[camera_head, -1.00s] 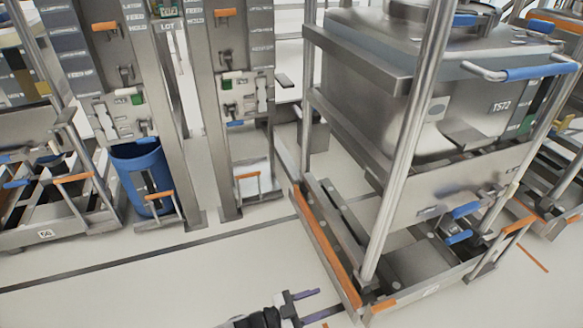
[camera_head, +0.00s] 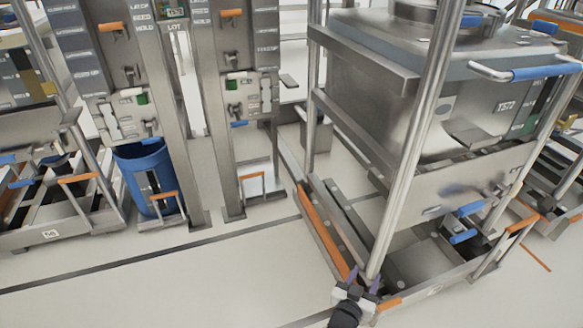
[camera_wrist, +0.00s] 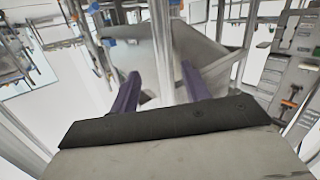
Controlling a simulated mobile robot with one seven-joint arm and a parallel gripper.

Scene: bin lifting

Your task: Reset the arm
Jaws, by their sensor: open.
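My gripper (camera_head: 362,277) is at the lower middle of the head view, in front of the near corner of the steel bin frame (camera_head: 404,180). Its purple fingers are spread with nothing between them. In the wrist view my gripper (camera_wrist: 158,80) shows its two purple fingers apart, with a grey metal surface and posts beyond them. Whether the fingers touch the frame's post or base cannot be told.
The frame carries a large steel bin (camera_head: 400,90) marked TS72, with a blue-gripped handle. Steel columns (camera_head: 222,110) and a blue bin (camera_head: 146,178) stand at the left. The pale floor (camera_head: 190,285) at the lower left is clear.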

